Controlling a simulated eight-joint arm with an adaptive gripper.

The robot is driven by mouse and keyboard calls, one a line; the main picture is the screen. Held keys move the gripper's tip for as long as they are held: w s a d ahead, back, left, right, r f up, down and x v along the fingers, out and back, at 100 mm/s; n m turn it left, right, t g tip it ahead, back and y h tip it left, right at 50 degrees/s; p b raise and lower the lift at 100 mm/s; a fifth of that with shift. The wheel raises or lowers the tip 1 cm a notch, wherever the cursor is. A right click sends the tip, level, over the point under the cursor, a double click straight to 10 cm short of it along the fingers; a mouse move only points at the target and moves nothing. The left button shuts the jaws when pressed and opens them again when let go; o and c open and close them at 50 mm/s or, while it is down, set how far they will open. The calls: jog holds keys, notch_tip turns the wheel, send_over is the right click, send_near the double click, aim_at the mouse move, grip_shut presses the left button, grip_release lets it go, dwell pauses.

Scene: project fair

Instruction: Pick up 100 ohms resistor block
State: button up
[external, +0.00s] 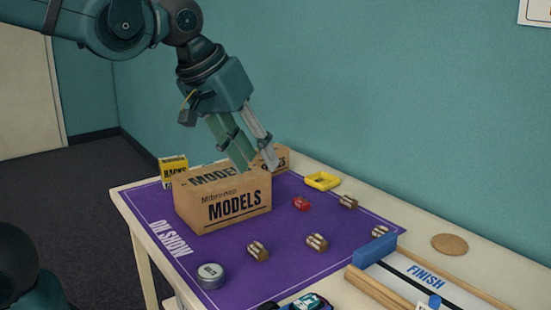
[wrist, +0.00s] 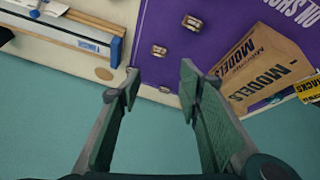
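Several small brown banded resistor blocks lie on the purple mat: one at the front (external: 258,251), one in the middle (external: 317,242), one at the back (external: 348,201) and one near the mat's right corner (external: 380,231). I cannot tell which is 100 ohms; the bands are too small to read.
A cardboard MODELS box (external: 223,207) stands on the purple mat (external: 283,275). Near it are a yellow box (external: 173,165), a grey tin (external: 210,275), a small red object (external: 302,203) and a yellow tray (external: 322,181). A wooden FINISH track (external: 425,278) and a round cork disc (external: 450,244) lie right.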

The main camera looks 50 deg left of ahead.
jog(key=w+d+n+g+p, duration=0.15)
jog(key=w+n, duration=0.25)
jog(key=w, duration=0.6)
jog(key=n+g+p, duration=0.4)
jog(key=n+p, duration=0.2)
jog(key=n, duration=0.5)
send_over(385, 228)
jog(key=shift+s+f, duration=0.15)
jog(key=shift+f, duration=4.4)
jog(key=shift+s+f, duration=0.1)
jog(key=shift+f, duration=4.45)
jog(key=shift+f+b, duration=0.45)
jog(key=shift+f, duration=0.85)
jog(key=shift+w+d+f+b, duration=0.1)
jog(key=shift+f+b, duration=0.3)
jog(key=shift+f, duration=0.9)
jog(key=shift+d+f+b, duration=0.1)
jog(key=shift+f+b, duration=0.25)
jog(key=shift+f, duration=0.95)
